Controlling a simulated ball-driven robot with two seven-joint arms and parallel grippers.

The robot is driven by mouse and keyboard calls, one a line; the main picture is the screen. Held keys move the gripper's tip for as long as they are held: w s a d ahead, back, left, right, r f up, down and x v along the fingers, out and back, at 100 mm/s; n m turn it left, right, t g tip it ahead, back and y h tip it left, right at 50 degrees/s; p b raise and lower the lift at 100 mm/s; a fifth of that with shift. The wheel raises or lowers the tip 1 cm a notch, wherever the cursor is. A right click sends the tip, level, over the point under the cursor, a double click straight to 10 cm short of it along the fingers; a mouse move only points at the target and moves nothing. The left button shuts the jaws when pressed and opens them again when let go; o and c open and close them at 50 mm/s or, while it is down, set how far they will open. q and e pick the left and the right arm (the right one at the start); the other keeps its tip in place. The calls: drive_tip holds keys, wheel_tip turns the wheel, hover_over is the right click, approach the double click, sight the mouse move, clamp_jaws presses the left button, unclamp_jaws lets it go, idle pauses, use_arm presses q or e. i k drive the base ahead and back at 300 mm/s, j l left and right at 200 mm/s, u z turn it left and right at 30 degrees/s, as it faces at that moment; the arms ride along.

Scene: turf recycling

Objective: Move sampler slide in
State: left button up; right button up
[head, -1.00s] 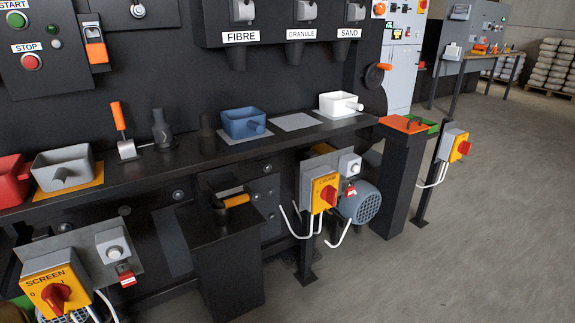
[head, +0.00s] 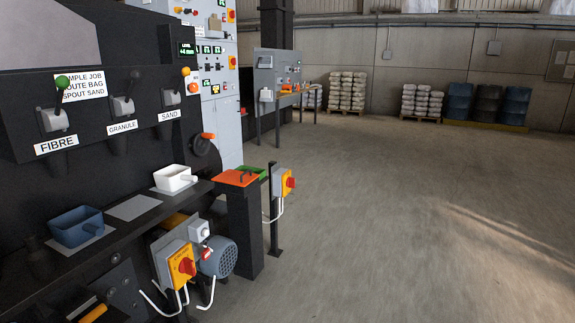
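I cannot tell for certain which part is the sampler slide. An orange-yellow handle (head: 92,314) shows at the bottom left edge, partly cut off by the frame, below the shelf. Three spouts labelled FIBRE (head: 56,145), GRANULE (head: 122,127) and SAND (head: 168,116) hang on the dark machine, with lever handles above. A blue scoop-like tray (head: 77,228) sits on the shelf below, at the left. A white one (head: 174,179) sits farther along, with a bare grey plate (head: 134,207) between them. Neither of my grippers is in view.
A dark post with an orange top (head: 236,178) and a switch post (head: 284,183) stand at the shelf's end. A motor (head: 217,258) sits low beside the yellow switch box (head: 181,265). Bags (head: 347,92) and drums (head: 488,103) stand far back. Open floor fills the right.

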sight(70, 304)
drive_tip(key=u, duration=1.4)
